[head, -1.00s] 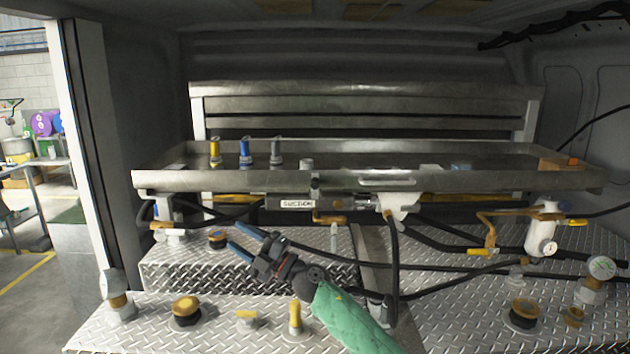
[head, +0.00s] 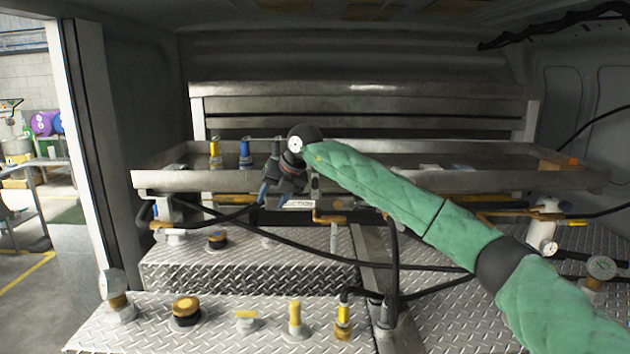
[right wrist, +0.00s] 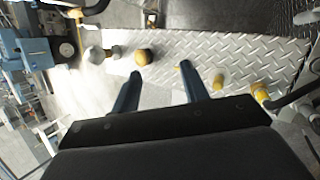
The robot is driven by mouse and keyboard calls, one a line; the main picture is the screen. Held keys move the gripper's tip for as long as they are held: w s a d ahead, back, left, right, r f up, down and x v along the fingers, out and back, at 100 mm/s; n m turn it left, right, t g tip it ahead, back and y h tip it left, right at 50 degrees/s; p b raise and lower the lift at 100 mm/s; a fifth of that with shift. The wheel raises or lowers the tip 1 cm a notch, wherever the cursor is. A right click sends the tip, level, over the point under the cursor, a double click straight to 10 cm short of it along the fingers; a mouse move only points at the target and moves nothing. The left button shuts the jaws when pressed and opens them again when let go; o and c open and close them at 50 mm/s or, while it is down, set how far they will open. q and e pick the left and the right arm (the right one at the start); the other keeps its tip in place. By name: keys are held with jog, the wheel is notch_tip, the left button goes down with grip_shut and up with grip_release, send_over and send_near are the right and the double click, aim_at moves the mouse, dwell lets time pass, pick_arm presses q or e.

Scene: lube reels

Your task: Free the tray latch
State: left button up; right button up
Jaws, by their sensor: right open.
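The long metal tray (head: 450,182) spans the van's interior, above the diamond-plate decks. A small grey upright piece (head: 314,188) at its front rim may be the latch; my arm and gripper partly cover it, so its state is unclear. My right gripper (head: 274,200) is at the front rim, just left of that piece, pointing down with fingers apart. It looks empty. Whether it touches the rim is unclear. In the right wrist view both blue fingers (right wrist: 160,82) stand apart with only deck behind them. My left gripper is not in view.
A brass lever (head: 329,218) and a partly covered "SUCTION" label (head: 300,204) sit below the rim. Yellow, blue and grey nozzles (head: 245,152) stand at the tray's left. Yellow-capped fittings (head: 186,310) and black hoses (head: 430,266) occupy the lower decks.

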aim_at(315, 181)
jog(key=w+d+r+m+t+h, duration=0.1)
jog(key=w+d+r+m+h, duration=0.35)
jog(key=d+r, duration=0.6)
jog(key=shift+n+h, duration=0.65)
jog(key=shift+n, duration=0.3)
jog(key=p+x, duration=0.1)
jog(key=x, duration=0.1)
jog(key=p+x, duration=0.1)
jog(key=x, duration=0.2)
jog(key=d+p+x, duration=0.1)
jog(key=x, duration=0.1)
jog(key=shift+w+f, duration=0.15)
jog(key=shift+w, duration=0.05)
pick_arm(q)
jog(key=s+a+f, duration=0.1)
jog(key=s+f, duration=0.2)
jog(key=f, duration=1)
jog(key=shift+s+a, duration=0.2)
pick_arm(e)
jog(key=shift+w+a+f, duration=0.1)
jog(key=shift+w+f, duration=0.05)
jog(key=shift+f, duration=0.35)
jog(key=shift+c, duration=0.4)
grip_shut()
